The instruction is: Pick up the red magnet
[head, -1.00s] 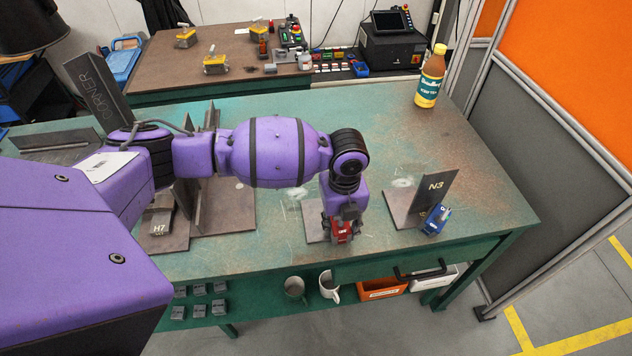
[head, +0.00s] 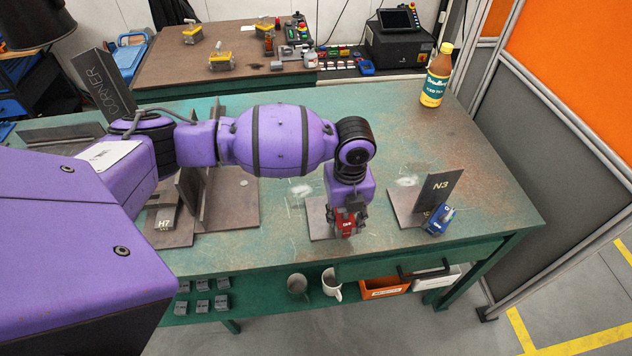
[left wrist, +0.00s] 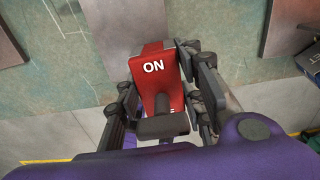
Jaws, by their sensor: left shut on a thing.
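The red magnet (head: 346,224) is held in my left gripper (head: 345,218) near the front edge of the green bench. In the left wrist view the red magnet (left wrist: 158,70) shows the word "ON" on its face. The fingers of my left gripper (left wrist: 162,100) press on it from both sides. A flat steel plate (head: 320,222) lies behind and beside the magnet. I cannot tell whether the magnet touches the bench or hangs just above it. My right gripper is not in view.
A blue magnet (head: 439,219) stands by the plate marked N3 (head: 437,195) to the right. A yellow-brown bottle (head: 436,78) stands at the bench's back right. Steel plates, one marked H7 (head: 166,222), lie at the left. The bench (head: 480,150) is clear at the right.

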